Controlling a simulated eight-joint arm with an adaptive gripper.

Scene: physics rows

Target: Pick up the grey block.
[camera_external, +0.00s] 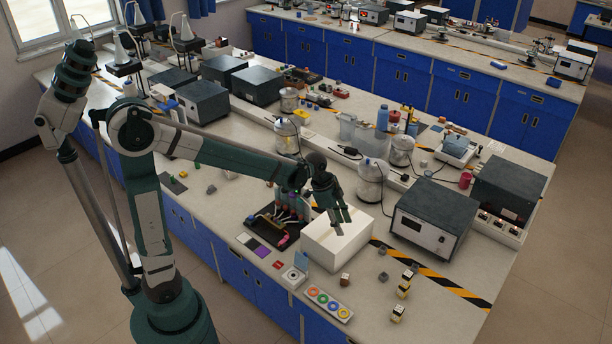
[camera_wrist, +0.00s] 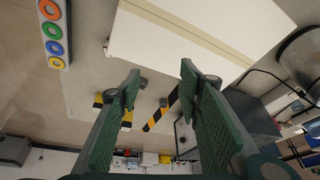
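My gripper (camera_external: 340,222) is above the white box in the external view, pointing down. In the wrist view its two fingers (camera_wrist: 160,76) are spread apart with nothing between them. Several small greyish blocks lie on the bench right of the white box: one grey block (camera_external: 383,277) near the front, another (camera_external: 382,251) close to the box, and a third (camera_external: 413,265) near the striped tape. The wrist view shows a small grey block (camera_wrist: 143,82) beside the left fingertip and another (camera_wrist: 164,102) farther off. I cannot tell which is the task's block.
The white box (camera_external: 337,242) stands directly under my gripper. A strip of coloured rings (camera_external: 328,303), a brownish block (camera_external: 345,279) and yellow-black blocks (camera_external: 398,312) lie along the front. A dark instrument (camera_external: 432,220) stands behind to the right. Bare bench lies between the small blocks.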

